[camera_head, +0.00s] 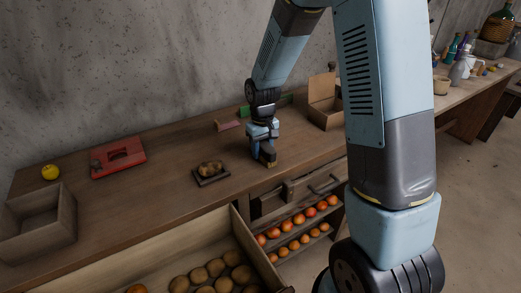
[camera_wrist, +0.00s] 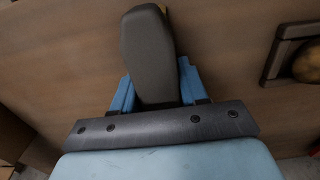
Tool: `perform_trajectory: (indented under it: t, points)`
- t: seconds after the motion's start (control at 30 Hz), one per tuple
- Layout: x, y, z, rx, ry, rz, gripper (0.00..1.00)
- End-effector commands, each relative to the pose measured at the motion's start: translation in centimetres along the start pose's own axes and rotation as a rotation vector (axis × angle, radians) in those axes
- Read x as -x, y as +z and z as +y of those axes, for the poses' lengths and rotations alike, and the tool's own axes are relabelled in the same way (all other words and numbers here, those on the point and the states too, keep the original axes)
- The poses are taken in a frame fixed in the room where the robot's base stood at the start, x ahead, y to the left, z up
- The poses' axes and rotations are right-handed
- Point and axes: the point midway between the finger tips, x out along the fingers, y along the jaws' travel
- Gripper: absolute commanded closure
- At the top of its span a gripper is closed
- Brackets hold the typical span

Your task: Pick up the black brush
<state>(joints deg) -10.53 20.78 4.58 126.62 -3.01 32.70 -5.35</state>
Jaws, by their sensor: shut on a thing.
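My gripper (camera_head: 265,145) is low over the wooden table, right of the small dark tray. In the wrist view its blue fingers (camera_wrist: 155,88) stand on both sides of a long dark grey body, which I take to be the black brush (camera_wrist: 148,50). The gripper is shut on it. A little yellow shows at the far end of the brush and beside it. In the head view, a dark piece with a yellowish lower edge shows under the fingers, at or close to the tabletop; I cannot tell whether it touches.
A small dark tray (camera_head: 212,181) holds a brown lump, left of my gripper. A red case (camera_head: 118,158), yellow ball (camera_head: 51,172) and wooden box (camera_head: 40,225) stand further left. An open box (camera_head: 323,110) is at right.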

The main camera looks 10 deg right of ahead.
Motion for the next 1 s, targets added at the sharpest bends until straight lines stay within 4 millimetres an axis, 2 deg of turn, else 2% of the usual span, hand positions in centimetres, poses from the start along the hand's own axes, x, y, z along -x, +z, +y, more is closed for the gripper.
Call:
perform_trajectory:
  t: [0.03,0.23,0.57,0.77,1.0]
  points:
    - [0.0,0.0,0.0,0.000,0.000,0.000,0.73]
    - [0.0,0.0,0.0,0.001,0.000,0.000,0.92]
    - [0.5,-0.1,0.0,0.001,0.000,0.002,0.93]
    - [3.1,-0.1,0.0,0.001,0.001,0.005,0.93]
    - [6.8,2.9,0.0,0.000,0.001,0.004,0.93]
